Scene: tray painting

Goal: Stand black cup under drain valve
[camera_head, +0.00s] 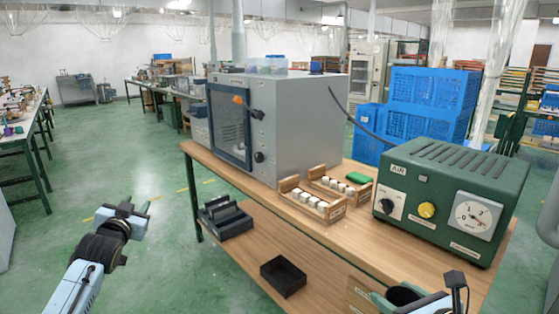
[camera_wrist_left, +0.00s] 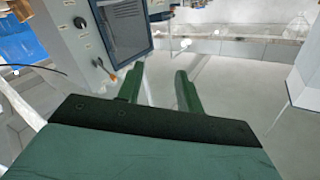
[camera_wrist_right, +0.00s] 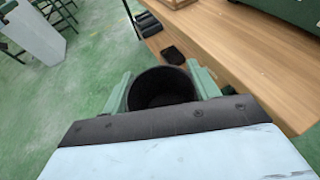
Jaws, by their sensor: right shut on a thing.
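The black cup (camera_head: 404,295) shows at the bottom right of the head view, partly hidden by my right gripper (camera_head: 408,297). In the right wrist view the cup (camera_wrist_right: 160,90) sits between both green fingers, its dark open mouth visible, and the gripper is shut on it. My left gripper (camera_head: 124,215) is over the floor left of the bench; its fingers (camera_wrist_left: 160,72) are apart with nothing between them. The grey cabinet (camera_head: 295,125) has an orange lever (camera_head: 239,100) and a black knob (camera_head: 258,157). I cannot tell which fitting is the drain valve.
The wooden bench (camera_head: 362,236) carries the cabinet, wooden racks of white pieces (camera_head: 312,201) and a green AIR unit (camera_head: 450,190). A black tray (camera_head: 283,276) and a dark holder (camera_head: 226,218) sit on the lower shelf. Floor left of the bench is open.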

